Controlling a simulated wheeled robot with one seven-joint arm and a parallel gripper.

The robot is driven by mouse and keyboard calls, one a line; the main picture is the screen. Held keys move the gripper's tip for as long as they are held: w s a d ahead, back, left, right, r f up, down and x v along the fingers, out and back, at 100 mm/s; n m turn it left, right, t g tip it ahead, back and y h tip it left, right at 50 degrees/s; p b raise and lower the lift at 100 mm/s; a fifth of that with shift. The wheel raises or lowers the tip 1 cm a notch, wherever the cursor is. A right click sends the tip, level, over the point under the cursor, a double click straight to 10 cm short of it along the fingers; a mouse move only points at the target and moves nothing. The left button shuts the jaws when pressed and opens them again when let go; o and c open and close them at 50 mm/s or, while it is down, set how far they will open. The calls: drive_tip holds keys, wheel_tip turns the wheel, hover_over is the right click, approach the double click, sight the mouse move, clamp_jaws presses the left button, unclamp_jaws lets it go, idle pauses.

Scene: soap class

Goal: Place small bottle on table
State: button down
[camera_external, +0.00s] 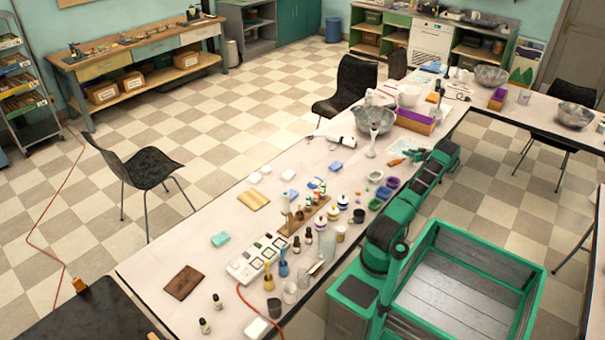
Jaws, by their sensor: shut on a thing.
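My green arm reaches along the table's right side, and its gripper (412,155) appears at the far end, beyond the middle of the table. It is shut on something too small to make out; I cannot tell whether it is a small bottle. Two more dark bottles (296,245) stand by the wooden rack. The long white table (150,262) carries all of these.
A white panel of square cells (252,259), a brown board (184,282), a teal block (220,239) and a wooden rack (303,215) crowd the near table. A metal bowl (373,121) and a purple-orange box (415,121) stand farther back. Bare table shows at the left.

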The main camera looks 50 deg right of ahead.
drive_tip(key=shift+f, duration=0.9)
drive_tip(key=shift+f, duration=0.15)
drive_tip(key=c, duration=1.4)
unclamp_jaws()
drive_tip(key=shift+c, duration=0.2)
